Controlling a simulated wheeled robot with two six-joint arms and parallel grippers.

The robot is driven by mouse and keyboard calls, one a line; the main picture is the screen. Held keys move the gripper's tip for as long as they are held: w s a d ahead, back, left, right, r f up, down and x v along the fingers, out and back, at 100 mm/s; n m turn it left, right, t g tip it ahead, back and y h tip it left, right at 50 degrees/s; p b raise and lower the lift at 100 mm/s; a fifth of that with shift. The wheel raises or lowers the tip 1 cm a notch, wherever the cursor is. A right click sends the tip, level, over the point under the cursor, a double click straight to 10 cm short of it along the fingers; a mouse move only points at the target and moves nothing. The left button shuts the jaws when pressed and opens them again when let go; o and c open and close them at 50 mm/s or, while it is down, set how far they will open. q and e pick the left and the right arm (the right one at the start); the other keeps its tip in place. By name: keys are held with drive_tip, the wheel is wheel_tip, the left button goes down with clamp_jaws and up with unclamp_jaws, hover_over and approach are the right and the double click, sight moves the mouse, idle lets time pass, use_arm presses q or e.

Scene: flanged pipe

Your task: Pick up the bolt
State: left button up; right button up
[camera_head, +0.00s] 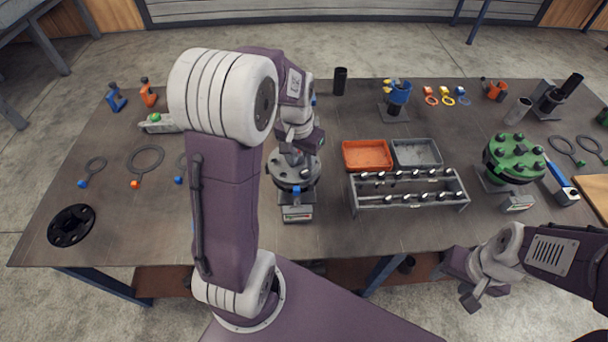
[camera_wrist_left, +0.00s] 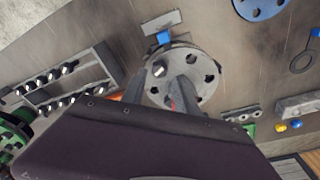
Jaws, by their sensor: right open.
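One bolt (camera_wrist_left: 158,69) shows at the flange, close to my left fingertips. My left gripper (camera_head: 298,155) points down over the flange. In the left wrist view its two fingers (camera_wrist_left: 157,84) stand apart, with the gap partly hidden by my wrist. My right gripper (camera_head: 470,287) is open and empty off the table's front edge.
An orange tray (camera_head: 367,155) and a grey tray (camera_head: 416,153) lie behind the rack. A green flange (camera_head: 514,158) with bolts stands at right. A black flange (camera_head: 71,225) and ring tools (camera_head: 145,160) lie at left. The front middle of the table is clear.

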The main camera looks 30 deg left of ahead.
sight(305, 171)
use_arm(q)
drive_tip(key=shift+w+f, duration=0.1)
drive_tip(key=shift+f, duration=0.05)
drive_tip(key=f, duration=0.4)
drive_tip(key=shift+w+d, duration=0.1)
drive_tip(key=shift+w, duration=0.15)
drive_tip(key=shift+w+f, duration=0.15)
drive_tip(key=shift+f, duration=0.35)
drive_tip(key=shift+r, duration=0.1)
clamp_jaws()
